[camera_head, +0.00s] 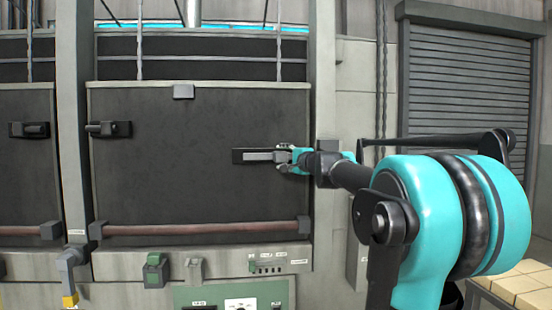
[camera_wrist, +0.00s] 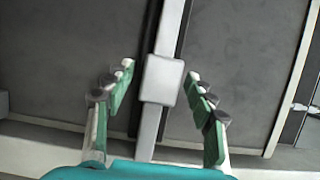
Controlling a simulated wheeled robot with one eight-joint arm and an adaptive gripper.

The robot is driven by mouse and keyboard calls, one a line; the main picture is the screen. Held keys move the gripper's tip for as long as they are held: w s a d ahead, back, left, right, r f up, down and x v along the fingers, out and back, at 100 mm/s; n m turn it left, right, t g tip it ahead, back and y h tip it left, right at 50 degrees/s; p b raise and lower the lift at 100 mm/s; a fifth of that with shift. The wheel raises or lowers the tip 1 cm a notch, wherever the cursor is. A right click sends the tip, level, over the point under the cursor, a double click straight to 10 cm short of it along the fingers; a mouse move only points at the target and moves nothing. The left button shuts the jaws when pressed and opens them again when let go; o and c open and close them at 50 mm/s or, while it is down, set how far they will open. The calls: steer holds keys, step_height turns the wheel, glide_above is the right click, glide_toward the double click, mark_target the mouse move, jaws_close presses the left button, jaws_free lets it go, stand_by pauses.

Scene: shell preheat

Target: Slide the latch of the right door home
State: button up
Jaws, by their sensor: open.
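The right door (camera_head: 180,190) is a large dark panel in the middle of the head view, and it looks closed. Its latch (camera_head: 258,156) is a light grey bar lying level on a dark plate near the door's right side. My gripper (camera_head: 283,157) is at the latch's right part and hides that end. In the wrist view the latch's grey block (camera_wrist: 163,80) sits between my two open fingers (camera_wrist: 160,70), one on each side, with gaps visible. The bar runs down towards the pale door edge, where my gripper body covers its end.
Another latch (camera_head: 108,129) is at the door's left side, and a similar one (camera_head: 30,130) is on the left door. A reddish horizontal bar (camera_head: 200,229) crosses the door's bottom. Below are a green switch (camera_head: 154,270) and a control panel (camera_head: 240,296). A pale frame post (camera_head: 325,80) stands right of the door.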

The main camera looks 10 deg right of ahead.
mark_target(276, 156)
steer(key=shift+x, duration=2.45)
steer(key=shift+c, duration=0.6)
jaws_close()
